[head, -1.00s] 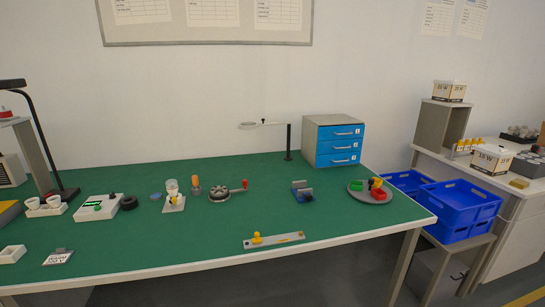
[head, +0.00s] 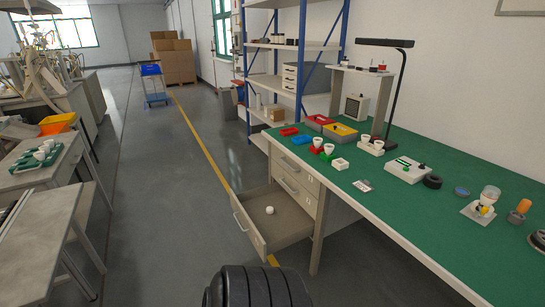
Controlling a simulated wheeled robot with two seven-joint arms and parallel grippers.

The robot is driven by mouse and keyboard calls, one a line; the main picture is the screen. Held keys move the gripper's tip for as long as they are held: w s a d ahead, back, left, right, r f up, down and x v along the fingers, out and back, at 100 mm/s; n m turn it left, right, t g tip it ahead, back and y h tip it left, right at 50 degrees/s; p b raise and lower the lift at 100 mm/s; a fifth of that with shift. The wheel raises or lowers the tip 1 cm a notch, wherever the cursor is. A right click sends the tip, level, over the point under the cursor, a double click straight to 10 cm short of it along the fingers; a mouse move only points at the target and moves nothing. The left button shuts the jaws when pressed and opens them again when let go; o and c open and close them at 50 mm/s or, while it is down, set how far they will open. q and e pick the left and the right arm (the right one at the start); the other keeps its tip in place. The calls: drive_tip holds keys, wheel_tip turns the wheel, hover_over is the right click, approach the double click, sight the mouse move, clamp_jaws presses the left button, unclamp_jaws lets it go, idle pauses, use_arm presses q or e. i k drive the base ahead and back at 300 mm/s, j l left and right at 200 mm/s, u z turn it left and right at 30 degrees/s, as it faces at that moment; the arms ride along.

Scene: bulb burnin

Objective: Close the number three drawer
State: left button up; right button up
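A grey drawer unit stands under the left end of the green-topped workbench (head: 440,220). Its lowest drawer (head: 250,230) is pulled far out over the floor, and its front with a bar handle faces left. A small white round object (head: 270,210) lies inside it. Above it, the top drawer (head: 292,160) and the middle drawer (head: 292,187) look shut. I cannot read any number on the drawer fronts. Neither of my grippers is in view.
Grey floor (head: 190,210) with a yellow line lies open left of the drawer. Grey tables (head: 45,235) stand along the left side. A blue-framed shelf (head: 290,60) stands behind the bench. A blue cart (head: 153,85) and cardboard boxes (head: 172,62) are far back.

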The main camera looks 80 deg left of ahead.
sight(288, 224)
drive_tip(key=u, duration=2.9)
